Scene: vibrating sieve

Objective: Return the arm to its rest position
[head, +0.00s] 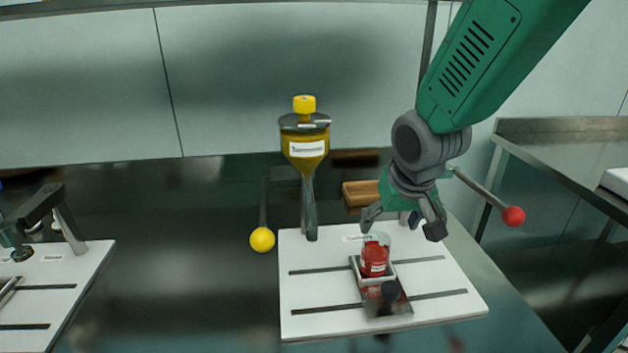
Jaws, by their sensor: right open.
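My right gripper (404,222) is open, at the end of my green and grey arm that comes in from the upper right. Its fingers point down, above and behind a small clear cup with red content (375,259). The cup stands upright in a metal holder (386,293) on a white slotted plate (325,321). I see no object between the fingers. I cannot tell the exact gap between the fingers and the cup. My left gripper does not show.
A yellow funnel-like vessel (305,160) stands at the plate's back left. A yellow ball knob (262,239) is left of the plate, and a red ball knob (513,216) is right of my gripper. Another white plate (75,270) with a device lies far left. A metal table (560,150) stands at right.

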